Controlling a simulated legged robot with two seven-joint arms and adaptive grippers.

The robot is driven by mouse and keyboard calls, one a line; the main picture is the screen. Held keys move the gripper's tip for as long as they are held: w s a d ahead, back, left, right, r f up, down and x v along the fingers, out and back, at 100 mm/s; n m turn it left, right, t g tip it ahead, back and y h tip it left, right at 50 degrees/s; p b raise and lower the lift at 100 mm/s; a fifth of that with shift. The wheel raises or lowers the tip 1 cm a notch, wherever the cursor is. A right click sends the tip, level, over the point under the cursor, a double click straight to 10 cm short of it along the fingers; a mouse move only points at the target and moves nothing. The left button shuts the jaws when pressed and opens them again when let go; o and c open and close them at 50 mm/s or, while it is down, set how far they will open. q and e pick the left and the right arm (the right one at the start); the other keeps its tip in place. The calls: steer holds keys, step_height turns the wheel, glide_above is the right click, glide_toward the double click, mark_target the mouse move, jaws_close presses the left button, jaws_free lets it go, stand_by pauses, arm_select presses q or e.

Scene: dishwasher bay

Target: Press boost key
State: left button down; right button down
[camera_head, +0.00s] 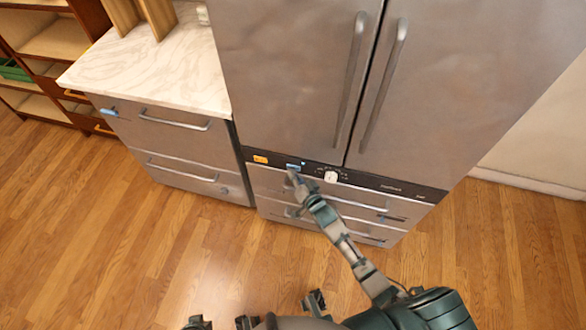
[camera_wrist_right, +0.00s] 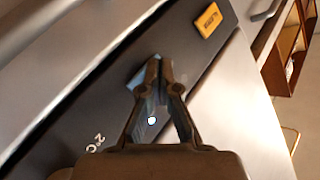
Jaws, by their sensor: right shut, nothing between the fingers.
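The dark control strip (camera_head: 400,187) runs across the front of the tall steel appliance. It carries a yellow key (camera_head: 261,159), a blue key (camera_head: 293,167) and a white knob (camera_head: 331,177). My right gripper (camera_head: 292,173) is shut and empty, with its tips at the blue key. In the right wrist view the closed fingertips (camera_wrist_right: 161,64) overlap the blue key (camera_wrist_right: 136,82) and partly hide it; contact is unclear. The yellow key (camera_wrist_right: 208,20) lies beyond them; its lettering is unreadable. Dark parts at the head view's bottom edge may include my left gripper; its state is unclear.
Two long door handles (camera_head: 382,85) stand out above the strip, and drawers (camera_head: 350,205) lie below it. A marble-topped counter (camera_head: 140,65) with drawers stands to the left. A wooden shelf (camera_head: 55,40) is farther left. The wooden floor in front is clear.

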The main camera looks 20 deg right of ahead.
steer(key=shift+s, duration=0.1)
steer(key=shift+s+a+r+p, duration=0.1)
steer(key=shift+s+a+p, duration=0.15)
steer(key=shift+s+p, duration=0.15)
steer(key=shift+s+a, duration=0.15)
steer(key=shift+s, duration=0.05)
steer(key=s+a+p, duration=0.1)
steer(key=s, duration=0.1)
steer(key=s+a+p, duration=0.1)
steer(key=s, duration=0.1)
steer(key=shift+a, duration=0.4)
stand_by(0.8)
